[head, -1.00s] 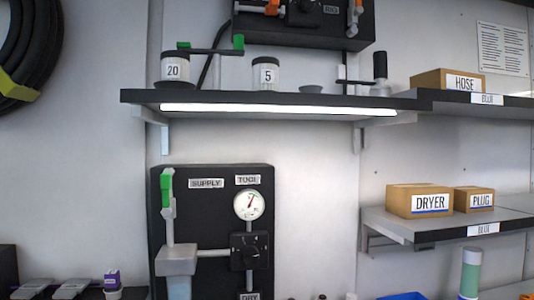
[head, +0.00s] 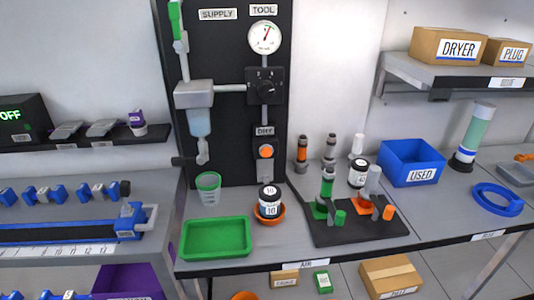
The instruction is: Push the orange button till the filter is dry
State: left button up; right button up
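The orange button (head: 265,151) sits on the black panel (head: 232,120) below a DRY label (head: 265,131). The filter, a grey block with a translucent light-blue bowl (head: 199,122), hangs at the left of the panel under the SUPPLY label. A spout with a dark lever hangs below the bowl. A clear cup with a green rim (head: 208,187) stands beneath it on the bench. Neither of my grippers shows in the head view.
A green tray (head: 216,238) and a jar in an orange dish (head: 269,203) stand on the bench before the panel. A black mat (head: 355,223) with several fittings, a blue USED bin (head: 411,163) and a blue hose coil (head: 497,199) are to the right.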

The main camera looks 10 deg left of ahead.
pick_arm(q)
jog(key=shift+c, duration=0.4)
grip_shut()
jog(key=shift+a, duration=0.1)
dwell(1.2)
